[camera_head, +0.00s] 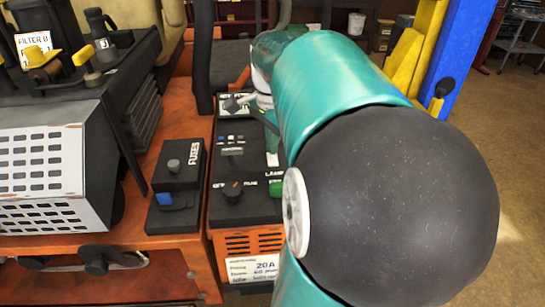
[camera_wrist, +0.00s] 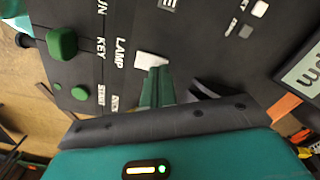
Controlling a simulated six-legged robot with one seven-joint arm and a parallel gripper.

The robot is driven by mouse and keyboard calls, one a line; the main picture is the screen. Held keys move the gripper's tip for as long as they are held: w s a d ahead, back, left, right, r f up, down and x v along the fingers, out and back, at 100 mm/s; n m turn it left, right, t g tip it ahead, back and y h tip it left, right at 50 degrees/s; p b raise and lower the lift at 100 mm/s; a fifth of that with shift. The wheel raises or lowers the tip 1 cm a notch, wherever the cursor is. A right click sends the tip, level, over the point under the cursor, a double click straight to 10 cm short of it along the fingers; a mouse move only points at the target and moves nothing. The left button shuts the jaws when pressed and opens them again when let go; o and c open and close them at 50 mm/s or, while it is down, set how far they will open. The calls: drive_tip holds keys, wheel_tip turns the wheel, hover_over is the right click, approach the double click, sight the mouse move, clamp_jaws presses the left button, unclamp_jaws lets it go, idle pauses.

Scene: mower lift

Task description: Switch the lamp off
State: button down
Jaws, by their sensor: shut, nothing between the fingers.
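The lamp switch (camera_wrist: 151,60) is a small white rocker beside the printed word LAMP on the dark control panel (camera_wrist: 195,45) in the wrist view. My gripper (camera_wrist: 156,72) is shut and empty, its green fingers pointing at the panel. The fingertips overlap the lower edge of the switch in the picture; I cannot tell whether they touch it. In the head view the panel (camera_head: 233,208) shows in part, with LAMP lettering at its right edge. My arm hides the switch and fingertips there.
A green knob (camera_wrist: 62,42) stands up from the panel near the word KEY. A black fuse box (camera_head: 178,172) sits left of the panel in the head view. A white perforated guard (camera_head: 45,165) is farther left. Yellow and blue posts (camera_head: 462,50) stand at the back right.

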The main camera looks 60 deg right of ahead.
drive_tip(key=shift+f, duration=0.55)
idle(0.4)
drive_tip(key=shift+r, duration=3.5)
